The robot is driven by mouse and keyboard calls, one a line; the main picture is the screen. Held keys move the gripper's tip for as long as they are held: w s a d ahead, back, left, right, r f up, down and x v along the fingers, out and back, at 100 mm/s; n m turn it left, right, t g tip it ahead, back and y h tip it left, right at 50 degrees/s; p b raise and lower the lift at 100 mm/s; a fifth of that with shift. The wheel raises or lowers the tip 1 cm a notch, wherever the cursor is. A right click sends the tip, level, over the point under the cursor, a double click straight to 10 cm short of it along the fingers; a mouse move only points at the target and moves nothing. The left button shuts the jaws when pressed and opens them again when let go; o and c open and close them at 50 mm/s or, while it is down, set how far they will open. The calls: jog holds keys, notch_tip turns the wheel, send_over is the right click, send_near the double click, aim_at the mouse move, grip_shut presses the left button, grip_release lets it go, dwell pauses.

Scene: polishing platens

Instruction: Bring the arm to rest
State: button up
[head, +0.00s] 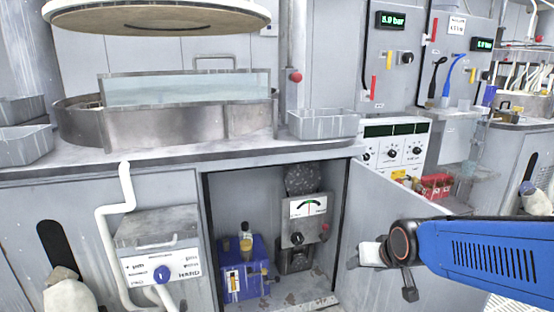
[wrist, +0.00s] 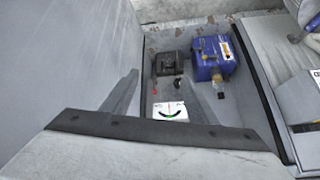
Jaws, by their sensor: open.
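My arm (head: 480,262) is blue and reaches in from the right edge of the head view, in front of the open cabinet door. Its end, near the door's lower left part, is partly out of clear sight there. In the wrist view my gripper (wrist: 161,76) shows as two grey fingers set apart on a dark bar, with nothing held between them. Beyond the fingers lies the cabinet interior, seen from above.
The open cabinet (head: 225,210) holds a blue unit (head: 243,278) and a gauge device (head: 308,208); the gauge face also shows in the wrist view (wrist: 170,112). The grey door (head: 372,215) stands open beside my arm. A counter (head: 180,153) with a basin is above.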

jog(key=s+d+r+g, duration=0.1)
jog(key=s+d, duration=0.1)
jog(key=s, duration=0.7)
jog(key=s+d+r+g+h, duration=0.1)
jog(key=s+d+r, duration=0.1)
jog(key=s, duration=0.8)
jog(key=shift+s+d+r+g, duration=0.2)
jog(key=shift+s+d+g, duration=0.15)
jog(key=shift+d, duration=0.3)
